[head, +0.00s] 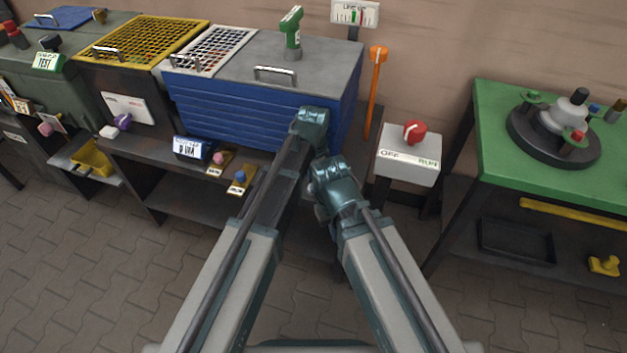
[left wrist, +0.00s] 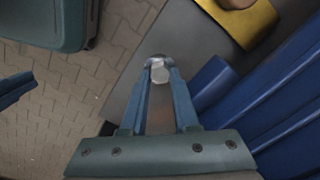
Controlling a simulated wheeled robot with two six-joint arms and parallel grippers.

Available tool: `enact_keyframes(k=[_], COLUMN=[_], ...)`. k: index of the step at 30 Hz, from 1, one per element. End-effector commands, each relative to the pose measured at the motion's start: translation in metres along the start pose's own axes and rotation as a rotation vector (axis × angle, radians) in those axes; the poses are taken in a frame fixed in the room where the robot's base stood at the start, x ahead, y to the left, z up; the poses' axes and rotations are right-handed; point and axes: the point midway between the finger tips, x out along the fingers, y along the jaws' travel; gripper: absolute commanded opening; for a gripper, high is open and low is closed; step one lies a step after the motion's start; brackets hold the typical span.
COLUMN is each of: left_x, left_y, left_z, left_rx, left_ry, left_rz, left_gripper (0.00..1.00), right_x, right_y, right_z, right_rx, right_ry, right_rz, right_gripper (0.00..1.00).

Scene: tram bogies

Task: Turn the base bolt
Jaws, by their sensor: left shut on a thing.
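A silvery bolt head (left wrist: 159,71) shows in the left wrist view, over the grey shelf surface beside a blue ribbed panel. My left gripper (left wrist: 158,66) is shut on it, with one blue finger on each side. The bolt's shank and seat are hidden below the fingertips. In the head view, my two arms cover the area in front of the blue-sided machine (head: 240,112), and the bolt cannot be seen there. The end of my right arm shows only as teal joints, and its fingers are not visible.
A yellow plate (left wrist: 244,22) lies close to the bolt. A white switch box (head: 408,163) with a red knob (head: 414,132) stands right of the machine. A green table (head: 497,155) with a round fixture (head: 535,140) is further right.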

Motion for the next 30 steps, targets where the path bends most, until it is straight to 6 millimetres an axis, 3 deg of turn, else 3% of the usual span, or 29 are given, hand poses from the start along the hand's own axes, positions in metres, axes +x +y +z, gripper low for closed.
enact_keyframes(k=[2, 3, 7, 20, 30], left_x=[0.0, 0.0, 0.0, -0.004, -0.037], left_y=[0.0, 0.0, 0.0, 0.0, 0.0], left_z=[0.0, 0.0, 0.0, 0.0, 0.0], left_rx=[-0.001, -0.001, -0.001, -0.001, -0.001], left_ry=[0.0, 0.0, 0.0, 0.0, 0.0], left_rz=[0.0, 0.0, 0.0, 0.0, 0.0], left_gripper=[0.0, 0.34, 0.58, 0.59, 0.59], right_x=[0.0, 0.0, 0.0, -0.004, -0.037], right_y=[0.0, 0.0, 0.0, 0.0, 0.004], right_z=[0.0, 0.0, 0.0, 0.0, 0.002], right_rx=[0.0, 0.0, 0.0, 0.0, 0.0], right_ry=[0.0, 0.0, 0.0, 0.0, 0.0], right_rz=[0.0, 0.0, 0.0, 0.0, 0.0], right_gripper=[0.0, 0.0, 0.0, 0.0, 0.0])
